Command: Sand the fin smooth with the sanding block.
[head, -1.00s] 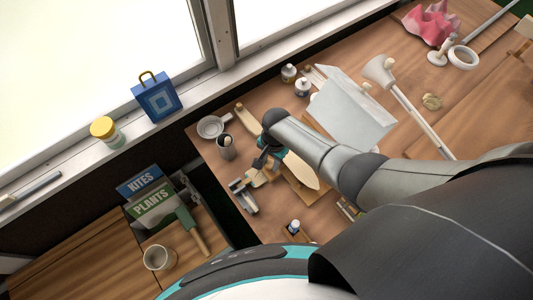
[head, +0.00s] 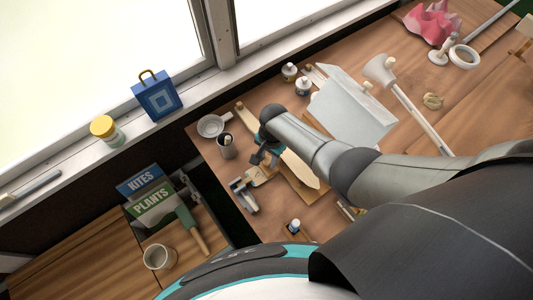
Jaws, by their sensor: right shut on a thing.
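My right gripper (head: 263,157) is low over the bench, at the near-left side of the pale piece. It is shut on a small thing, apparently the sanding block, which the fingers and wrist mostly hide. I cannot tell whether the block touches the fin. My left gripper is not in view.
A metal clamp-like tool (head: 243,196) lies just below the gripper. A dark cup (head: 227,148), a white dish (head: 211,126) and small bottles (head: 303,87) stand near. A grey-white folded sheet (head: 352,110) and a lamp-like stand (head: 381,70) are to the right.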

